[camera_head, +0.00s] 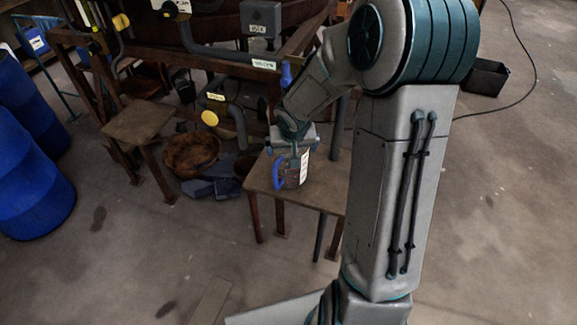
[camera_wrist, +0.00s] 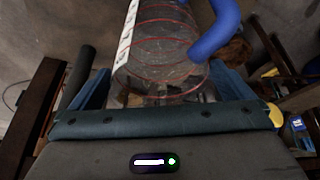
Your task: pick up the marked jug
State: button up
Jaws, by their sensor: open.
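The jug (camera_head: 294,177) is clear, with a blue handle and a white marked strip, and stands on a small brown table (camera_head: 326,184). In the wrist view the jug (camera_wrist: 160,45) shows thin red rings around its wall, with the handle at upper right. My gripper (camera_head: 296,137) is at the jug's upper part in the head view. In the wrist view the blue fingers of my gripper (camera_wrist: 163,88) are apart, one on each side of the jug. I cannot tell whether either finger touches it. The gripper hides part of the jug's top.
A second small table (camera_head: 138,122) stands to the left. A brown basket (camera_head: 191,153) and blue-grey cloth (camera_head: 212,188) lie on the floor between. Vat pipework and a frame (camera_head: 230,60) rise behind. Blue barrels (camera_head: 30,180) stand far left. The front floor is mostly clear.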

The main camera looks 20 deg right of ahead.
jog(key=c, duration=1.1)
jog(key=shift+r, duration=0.1)
